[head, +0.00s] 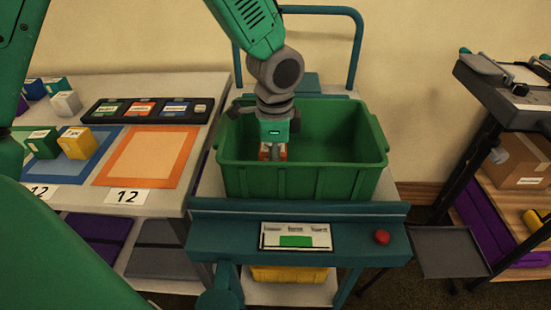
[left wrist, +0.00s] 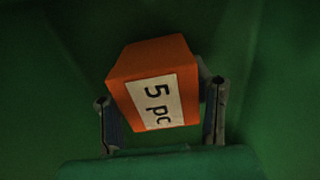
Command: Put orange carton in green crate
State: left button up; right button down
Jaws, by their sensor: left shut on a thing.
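The green crate (head: 300,182) sits on a teal-framed cart in the middle of the head view. My left gripper (head: 273,150) points down into the left part of the crate. It is shut on the orange carton (head: 283,153), which is mostly hidden behind the fingers. In the left wrist view the carton (left wrist: 150,60) is tilted between the two fingers, with a white "5 pc" label towards the camera. Green crate surfaces surround it. I cannot tell whether it touches the crate floor. My right gripper is not in view.
A table (head: 200,85) on the left holds a blue mat, an orange-bordered mat (head: 148,155), a black tray (head: 150,110) and several small cartons, two of them yellow (head: 78,142) and white (head: 66,103). A shelf unit with a cardboard box (head: 522,160) stands at the right.

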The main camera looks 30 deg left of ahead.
pick_arm(q)
jog(key=o, duration=0.9)
jog(key=shift+a+f, duration=0.15)
jog(key=o, duration=0.5)
jog(key=shift+a, duration=0.25)
jog(key=shift+c, duration=0.2)
jog(key=shift+s+a+f, duration=0.1)
jog(key=shift+a, duration=0.1)
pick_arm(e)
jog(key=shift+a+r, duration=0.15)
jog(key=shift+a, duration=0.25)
pick_arm(q)
notch_tip(320, 180, up, 12)
jog(key=p, duration=0.3)
jog(key=shift+d, duration=0.1)
jog(key=shift+r, duration=0.2)
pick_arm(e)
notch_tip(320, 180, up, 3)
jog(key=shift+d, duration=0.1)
pick_arm(q)
jog(key=shift+d, duration=0.1)
